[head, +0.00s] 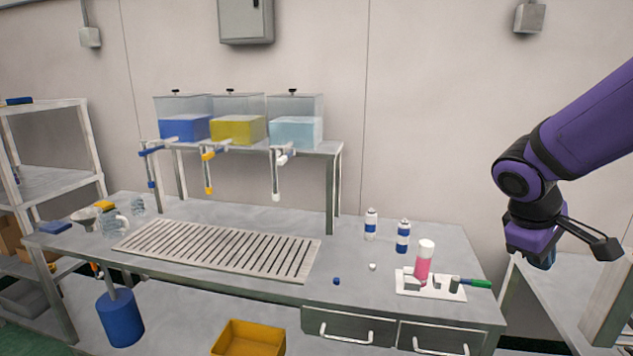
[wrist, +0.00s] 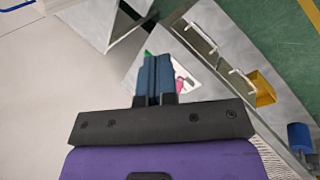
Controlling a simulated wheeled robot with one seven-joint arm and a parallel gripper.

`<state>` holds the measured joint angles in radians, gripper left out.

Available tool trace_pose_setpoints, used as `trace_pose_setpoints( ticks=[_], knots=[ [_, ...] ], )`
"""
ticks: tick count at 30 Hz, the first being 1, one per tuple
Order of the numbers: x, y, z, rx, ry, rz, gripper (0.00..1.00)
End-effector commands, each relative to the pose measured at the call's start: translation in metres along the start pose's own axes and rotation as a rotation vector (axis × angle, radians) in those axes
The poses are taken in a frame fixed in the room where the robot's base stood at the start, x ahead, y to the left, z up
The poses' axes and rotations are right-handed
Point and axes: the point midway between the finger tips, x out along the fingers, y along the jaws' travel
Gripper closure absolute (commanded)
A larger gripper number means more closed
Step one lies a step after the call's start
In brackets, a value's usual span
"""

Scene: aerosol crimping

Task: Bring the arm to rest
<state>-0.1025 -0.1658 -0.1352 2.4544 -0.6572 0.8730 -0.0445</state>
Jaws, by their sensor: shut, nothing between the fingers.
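My purple arm reaches in from the right in the head view. My gripper (wrist: 153,80) shows in the wrist view with its two dark blue fingers together and nothing between them. In the head view my gripper (head: 543,262) hangs in the air to the right of the workbench (head: 215,210), apart from everything on it. Its fingers are partly hidden there behind the wrist parts.
A white fixture plate (head: 412,288) holds a pink can with a white top (head: 422,265) and a green-handled tool (head: 476,283). A second table (head: 560,290) lies below my gripper. Three liquid tanks (head: 237,130) stand at the back.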

Motion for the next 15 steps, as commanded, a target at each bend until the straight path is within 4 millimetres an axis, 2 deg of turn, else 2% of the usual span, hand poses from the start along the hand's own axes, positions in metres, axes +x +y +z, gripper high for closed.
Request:
trace_pose_setpoints(
  ticks=[3,15],
  knots=[
    [-0.026,-0.01,0.015,0.113,0.079,-0.053,1.0],
    [-0.104,-0.054,0.06,0.424,0.344,-0.257,1.0]
  ],
)
